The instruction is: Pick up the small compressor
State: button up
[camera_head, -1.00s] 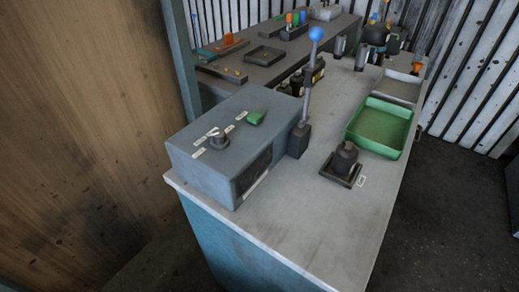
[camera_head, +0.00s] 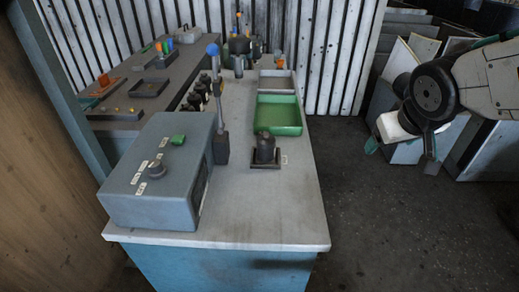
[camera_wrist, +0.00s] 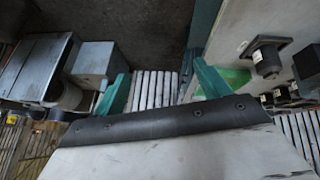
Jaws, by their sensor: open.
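A small dark unit with a rounded top (camera_head: 264,148), which looks like the compressor, stands upright on a black square base near the front right of the grey-topped bench (camera_head: 255,213). It also shows tilted at the right of the wrist view (camera_wrist: 268,62). My gripper (camera_head: 401,160) hangs over the floor to the right of the bench, well apart from the unit. Its two teal fingers are spread and empty in the wrist view (camera_wrist: 161,88).
A blue-grey control box (camera_head: 160,180) with a knob and green button sits on the bench's left. A blue-knobbed lever (camera_head: 219,105) stands beside it. A green tray (camera_head: 279,127) and a grey tray (camera_head: 276,80) lie behind the unit. Panels (camera_head: 405,65) lean behind my arm.

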jog(key=w+a+f+n+t+y, duration=0.25)
jog(key=w+a, duration=0.25)
jog(key=w, duration=0.5)
jog(key=n+y, duration=0.6)
jog(key=y, duration=0.3)
send_near(261, 139)
jog(key=shift+m, duration=0.25)
jog(key=w+f, duration=0.1)
jog(key=w+a+f, duration=0.1)
jog(key=w+f, duration=0.1)
jog(key=w, duration=0.1)
jog(key=shift+a, duration=0.4)
jog(key=x, duration=0.7)
jog(key=shift+a, duration=0.1)
jog(key=shift+s, duration=0.1)
jog(key=c, duration=1.5)
